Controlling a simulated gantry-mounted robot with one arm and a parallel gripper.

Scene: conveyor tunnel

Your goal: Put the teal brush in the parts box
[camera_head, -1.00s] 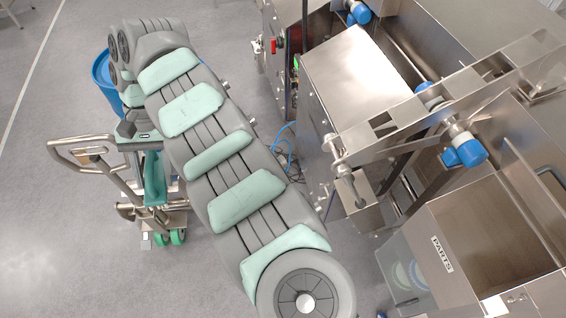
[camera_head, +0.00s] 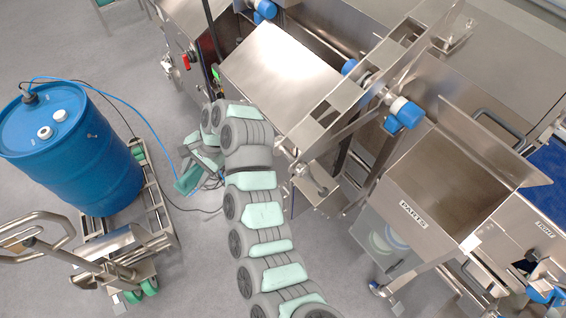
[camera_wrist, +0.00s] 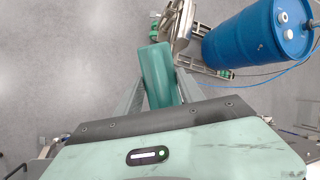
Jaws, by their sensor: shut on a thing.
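The teal brush shows in the wrist view as a teal block (camera_wrist: 157,72) between the two fingers of my gripper (camera_wrist: 160,92), which is shut on it. In the head view the brush (camera_head: 187,181) is small at the end of my arm, and my gripper (camera_head: 196,170) is partly hidden behind the arm. Both are above the grey floor, left of the steel machine. The parts box (camera_head: 405,172) is an open steel bin with a "PARTS" label at right. Its visible inside looks empty. My gripper is well to its left and apart from it.
A blue drum (camera_head: 70,150) stands on a steel cart (camera_head: 150,235) at left, with a blue hose running from it. The steel machine (camera_head: 285,75) and a slanted frame with blue-capped rollers (camera_head: 404,114) lie between my gripper and the box. Open floor lies front left.

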